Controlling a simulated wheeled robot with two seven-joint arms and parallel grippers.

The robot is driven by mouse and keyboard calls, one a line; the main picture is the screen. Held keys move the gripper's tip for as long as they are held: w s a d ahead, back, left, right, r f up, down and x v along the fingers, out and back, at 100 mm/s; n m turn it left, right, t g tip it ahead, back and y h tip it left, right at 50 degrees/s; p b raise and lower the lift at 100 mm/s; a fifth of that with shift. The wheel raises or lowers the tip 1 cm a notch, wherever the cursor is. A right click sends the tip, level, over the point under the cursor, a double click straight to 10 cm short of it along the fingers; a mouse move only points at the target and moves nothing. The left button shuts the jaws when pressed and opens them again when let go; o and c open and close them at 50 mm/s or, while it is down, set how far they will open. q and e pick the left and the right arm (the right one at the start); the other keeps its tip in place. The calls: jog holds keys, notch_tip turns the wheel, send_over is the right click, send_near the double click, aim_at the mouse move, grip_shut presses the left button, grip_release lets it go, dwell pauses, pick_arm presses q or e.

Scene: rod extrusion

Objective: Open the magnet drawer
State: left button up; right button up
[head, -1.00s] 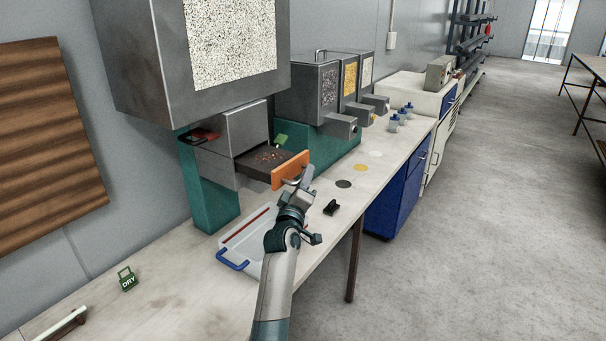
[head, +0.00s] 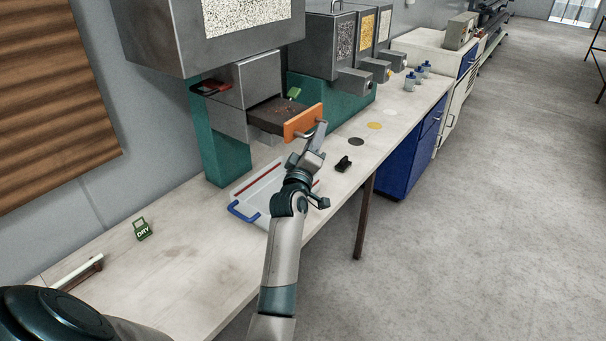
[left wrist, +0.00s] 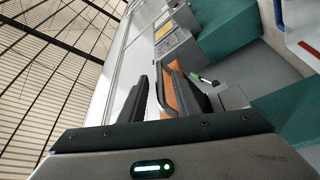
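The magnet drawer (head: 268,117) stands pulled out of the grey hopper unit, its dark tray showing small reddish bits. Its orange front (head: 303,121) carries a metal bar handle. My left gripper (head: 320,131) is at the right end of the handle, close to the front. In the left wrist view, my fingers (left wrist: 160,95) stand apart, with the orange front (left wrist: 178,95) showing between or just beyond them. Whether they touch the handle is unclear. My right gripper is in no view.
A clear tray (head: 262,196) with a blue handle lies on the bench below the drawer. A black clip-like object (head: 343,163) lies to the right. A green DRY tag (head: 142,230) stands at left. The bench front is mostly clear.

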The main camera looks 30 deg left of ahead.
pick_arm(q)
jog(key=b+v, duration=0.3)
jog(key=v, duration=1.1)
jog(key=shift+b, duration=0.3)
jog(key=shift+w+d+f, duration=0.1)
